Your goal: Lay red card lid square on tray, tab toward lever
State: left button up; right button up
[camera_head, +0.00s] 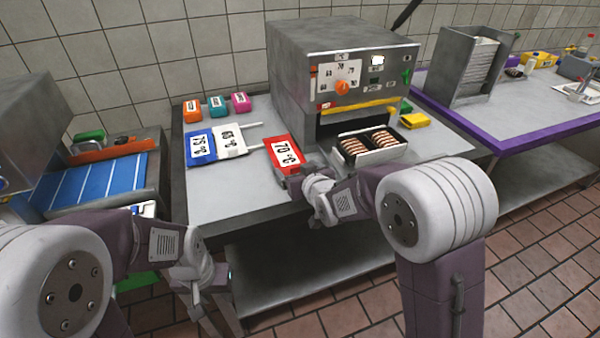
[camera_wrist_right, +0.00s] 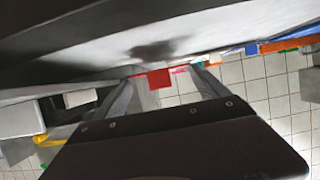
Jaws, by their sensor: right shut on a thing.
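The red card lid (camera_head: 284,153), marked 70 °C, is at the front middle of the worktop in the head view. My right gripper (camera_head: 294,178) is shut on its near end. In the right wrist view a red piece of the card (camera_wrist_right: 159,79) shows between the fingertips of my right gripper (camera_wrist_right: 165,80). The tray (camera_head: 347,158) holds rows of cream-filled sandwiches and stands right of the card, in front of the machine's opening; the card is apart from it. My left gripper (camera_head: 200,300) is low, in front of the worktop; its finger opening is unclear. I cannot identify the lever surely.
A grey machine (camera_head: 300,80) with an orange dial (camera_head: 342,87) and a yellow bar (camera_head: 365,106) stands behind the tray. Blue (camera_head: 201,147) and white (camera_head: 230,140) cards lie left. Several small coloured blocks (camera_head: 216,106) sit at the back left. A yellow block (camera_head: 415,120) is right of the tray.

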jog(key=f, duration=0.1)
jog(key=f+b, duration=0.1)
jog(key=f, duration=0.1)
jog(key=shift+s, duration=0.2)
jog(key=shift+f, duration=0.3)
jog(key=shift+w, duration=0.2)
